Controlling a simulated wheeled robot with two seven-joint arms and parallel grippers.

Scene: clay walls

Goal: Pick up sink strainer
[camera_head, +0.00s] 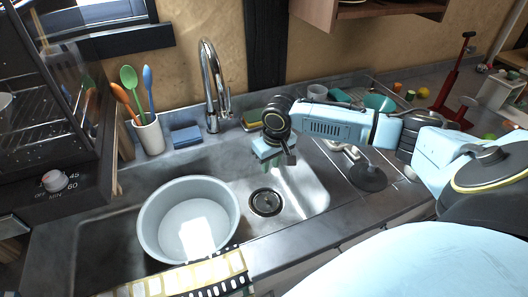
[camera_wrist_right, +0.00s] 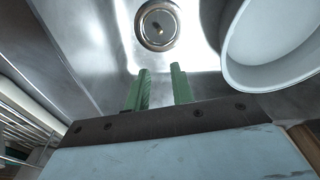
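The sink strainer (camera_head: 265,203) is a round dark disc with a metal rim, seated in the floor of the right sink basin. In the right wrist view the strainer (camera_wrist_right: 158,25) shows its steel rim and small centre knob, ahead of the fingers and apart from them. My right gripper (camera_head: 284,170) hangs over the back of that basin, above and behind the strainer. In the wrist view its two green fingers (camera_wrist_right: 160,88) stand apart with nothing between them. My left gripper is in neither view.
A large grey-white tub (camera_head: 188,217) sits in the left basin, close to the strainer's left. A faucet (camera_head: 213,90) stands behind. A patterned cloth (camera_head: 190,282) hangs over the front edge. A blue sponge (camera_head: 186,136) and utensil cup (camera_head: 151,136) stand at the back left.

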